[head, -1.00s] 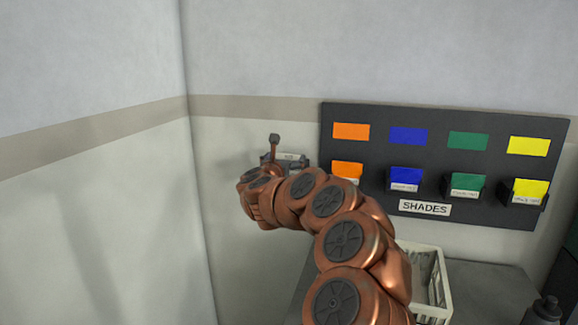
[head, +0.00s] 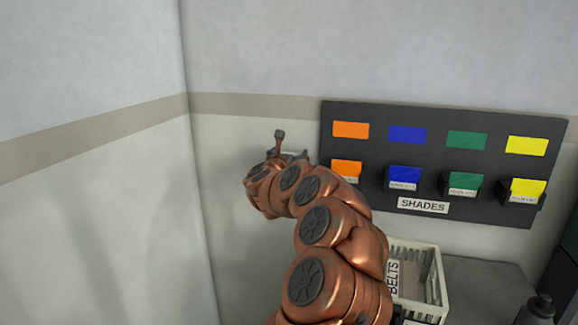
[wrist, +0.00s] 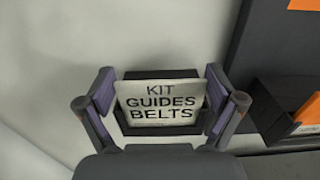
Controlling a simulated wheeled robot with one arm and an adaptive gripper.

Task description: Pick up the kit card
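The kit card (wrist: 160,102) is a pale card lettered "KIT GUIDES BELTS", in a dark holder (wrist: 165,130) on the wall. My gripper (wrist: 160,95) is open, with one finger on each side of the card. The pads sit close to the card's left and right edges, and no clear grip on it shows. In the head view my gripper is mostly hidden behind my copper arm, and the card cannot be made out there.
A dark shades board (head: 375,205) with orange, blue, green and yellow cards and pockets hangs to the right. Below it a cream basket (head: 432,310) labelled "BELTS" stands on a grey table (head: 482,280). A dark bottle (head: 538,310) is at lower right. A wall corner lies left.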

